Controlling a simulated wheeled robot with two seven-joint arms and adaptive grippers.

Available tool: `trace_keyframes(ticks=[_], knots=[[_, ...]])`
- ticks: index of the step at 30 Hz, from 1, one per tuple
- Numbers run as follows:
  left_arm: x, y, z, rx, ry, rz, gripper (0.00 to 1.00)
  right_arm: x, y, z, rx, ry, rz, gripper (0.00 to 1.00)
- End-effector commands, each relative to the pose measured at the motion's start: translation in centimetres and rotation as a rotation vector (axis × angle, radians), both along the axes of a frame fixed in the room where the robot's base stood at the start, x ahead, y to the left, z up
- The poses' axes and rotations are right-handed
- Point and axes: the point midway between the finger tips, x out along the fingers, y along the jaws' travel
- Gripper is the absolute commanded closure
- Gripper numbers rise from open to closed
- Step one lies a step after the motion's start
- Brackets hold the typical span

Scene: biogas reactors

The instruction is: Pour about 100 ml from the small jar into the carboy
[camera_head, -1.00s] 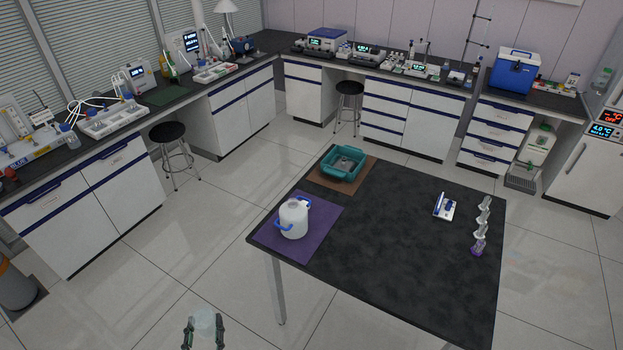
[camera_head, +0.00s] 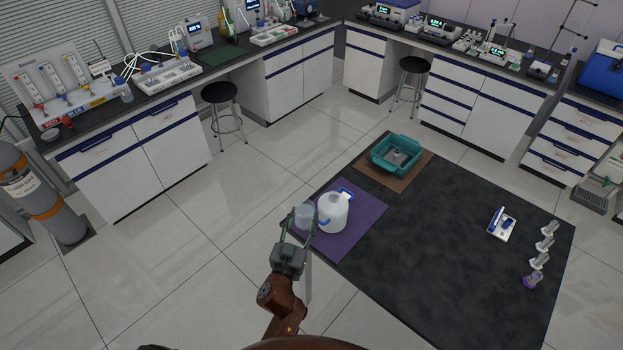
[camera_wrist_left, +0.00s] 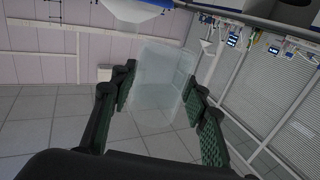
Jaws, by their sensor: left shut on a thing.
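The small jar (camera_head: 304,215) is clear and is held between the fingers of my left gripper (camera_head: 302,224). In the left wrist view the jar (camera_wrist_left: 160,84) sits between the two green-padded fingers (camera_wrist_left: 163,103), with what looks like some clear content in it. The carboy (camera_head: 333,212) is white with blue handles and stands upright on a purple mat (camera_head: 365,222) at the table's left corner. The jar is just left of the carboy in the head view; I cannot tell the gap between them. My right gripper is not in view.
A teal tub (camera_head: 396,156) stands on a brown mat behind the carboy. A blue-and-white device (camera_head: 502,224) and several small items in a row (camera_head: 544,243) are on the right of the black table (camera_head: 450,260). The table's middle is clear.

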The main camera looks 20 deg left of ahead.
Motion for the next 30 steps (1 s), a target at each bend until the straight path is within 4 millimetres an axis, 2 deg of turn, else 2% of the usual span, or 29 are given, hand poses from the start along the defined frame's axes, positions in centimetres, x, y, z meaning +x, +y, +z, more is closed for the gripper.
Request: trace_keyframes(ticks=[1, 3, 6, 10, 14, 20, 24, 28, 30], knots=[[2.4, 0.3, 1.2, -0.001, -0.01, 0.01, 0.91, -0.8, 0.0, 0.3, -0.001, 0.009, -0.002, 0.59], [5.0, 1.0, 2.0, -0.005, -0.007, 0.028, 0.91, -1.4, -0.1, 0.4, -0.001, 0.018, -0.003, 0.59], [8.0, 1.6, 3.1, -0.012, -0.001, 0.048, 0.91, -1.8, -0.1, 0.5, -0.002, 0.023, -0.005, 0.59], [10.6, 2.2, 4.1, -0.021, 0.005, 0.065, 0.91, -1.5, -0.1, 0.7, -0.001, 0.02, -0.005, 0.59], [11.7, 2.5, 4.6, -0.019, 0.011, 0.072, 0.91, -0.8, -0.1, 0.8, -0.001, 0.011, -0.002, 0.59], [11.9, 2.2, 4.7, 0.06, 0.024, 0.075, 0.91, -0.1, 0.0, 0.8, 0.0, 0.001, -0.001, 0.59], [12.0, 1.5, 4.8, 0.179, 0.039, 0.076, 0.91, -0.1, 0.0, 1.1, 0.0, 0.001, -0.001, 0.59], [12.1, 1.1, 4.3, 0.401, 0.07, 0.078, 0.91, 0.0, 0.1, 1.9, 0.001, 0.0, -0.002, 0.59], [12.0, 1.2, 3.7, 0.434, 0.075, 0.078, 0.91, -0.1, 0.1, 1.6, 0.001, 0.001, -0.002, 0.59]])
